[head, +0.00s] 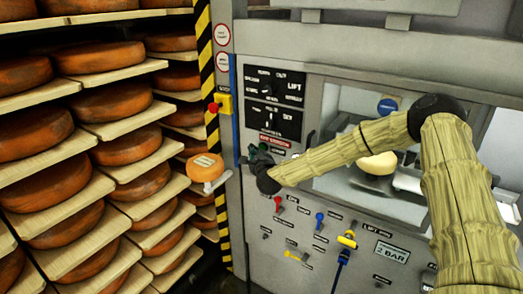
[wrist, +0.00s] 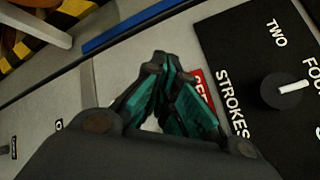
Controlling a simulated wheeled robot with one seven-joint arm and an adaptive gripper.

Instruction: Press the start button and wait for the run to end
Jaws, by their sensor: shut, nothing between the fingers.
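My gripper (head: 258,155) is at the machine's grey front panel, just below the black dial panel and left of a red label. In the wrist view my gripper (wrist: 163,68) is shut and empty, its teal-padded fingers together with their tips at or close to the grey panel. I cannot tell whether they touch it. No start button can be clearly made out; the fingers hide part of the panel. The red label (wrist: 201,84) is partly covered by a finger. A black dial (wrist: 285,91) is marked with "TWO" and "STROKES".
A yellow box with a red button (head: 214,106) sits left of the panel. A cheese wheel (head: 378,163) is inside the machine behind a window. Colored levers (head: 320,220) sit below. Shelves of cheese wheels (head: 41,131) fill the left. A striped post (head: 206,60) stands between.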

